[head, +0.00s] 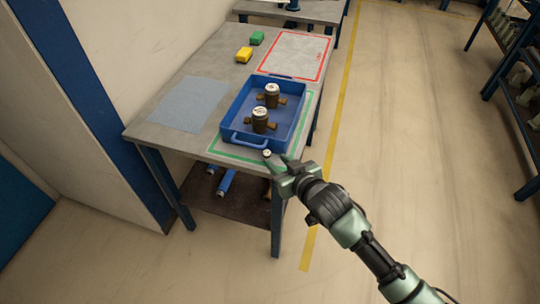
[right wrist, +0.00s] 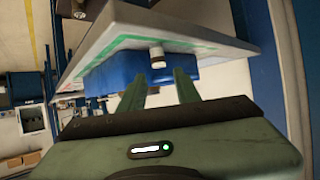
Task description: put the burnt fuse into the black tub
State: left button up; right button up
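A small white cylinder (head: 267,153), which looks like a fuse, is at the front edge of the table, just beyond my right fingertips. In the right wrist view the white cylinder (right wrist: 157,54) has a darker band and lies in line with the gap between the fingers. I cannot tell whether it is burnt. My right gripper (head: 274,161) is open, with its fingers apart on either side of the cylinder's line; it also shows in the right wrist view (right wrist: 160,82). No black tub is visible. My left gripper is not in view.
A blue tray (head: 233,117) with two brown meters (head: 260,121) stands within a green outline on the table (head: 190,80). A grey mat (head: 188,104), a yellow block (head: 244,55), a green block (head: 257,38) and a red-outlined area (head: 295,55) lie around it.

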aim_at(267, 153)
jog(key=shift+p+x, duration=0.45)
jog(key=shift+x, duration=2.65)
jog(key=shift+r, duration=0.1)
grip_shut()
